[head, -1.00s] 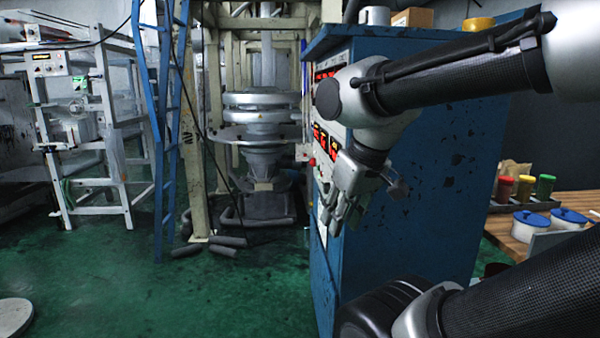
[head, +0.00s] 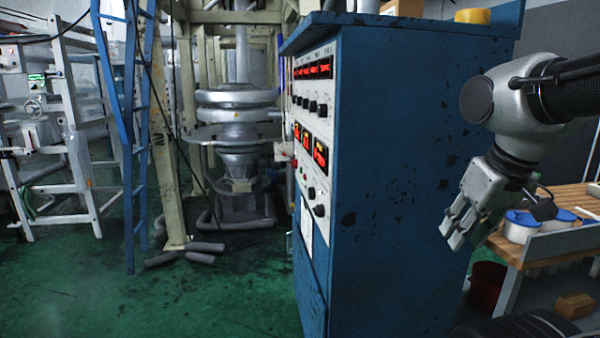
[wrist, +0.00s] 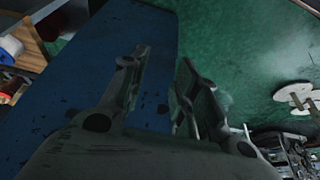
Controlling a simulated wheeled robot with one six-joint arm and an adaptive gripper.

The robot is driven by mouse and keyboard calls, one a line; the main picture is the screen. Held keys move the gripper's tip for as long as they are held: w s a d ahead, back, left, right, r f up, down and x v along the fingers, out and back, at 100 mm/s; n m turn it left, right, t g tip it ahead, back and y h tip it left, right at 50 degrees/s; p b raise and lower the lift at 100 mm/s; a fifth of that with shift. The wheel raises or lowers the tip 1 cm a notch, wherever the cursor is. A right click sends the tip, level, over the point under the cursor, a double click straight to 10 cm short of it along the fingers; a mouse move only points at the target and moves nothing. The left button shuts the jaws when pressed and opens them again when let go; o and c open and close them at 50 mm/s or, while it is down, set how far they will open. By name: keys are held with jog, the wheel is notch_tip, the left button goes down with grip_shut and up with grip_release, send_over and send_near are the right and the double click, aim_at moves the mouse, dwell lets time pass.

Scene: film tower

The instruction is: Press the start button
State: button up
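A blue cabinet (head: 400,150) stands right of centre in the head view. Its narrow control panel (head: 312,130) faces left and shows at a steep angle, with red lit displays (head: 314,70), dark knobs and small buttons. A small red control (head: 295,162) sits at the panel's left edge. I cannot tell which control is the start button. My gripper (head: 462,232) is right of the cabinet in the picture, apart from the panel, pointing down and left. In the wrist view its fingers (wrist: 163,62) are spread with nothing between them, and the panel's controls do not show.
A wooden table (head: 545,240) with blue-lidded pots (head: 522,225) stands at right, with a red bin (head: 486,285) nearby. A blue ladder (head: 130,130) and white frame machine (head: 60,130) stand at left. Pipe pieces lie near the ladder. The green floor (head: 220,295) before the cabinet is clear.

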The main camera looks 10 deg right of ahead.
grip_shut()
dwell(1.1)
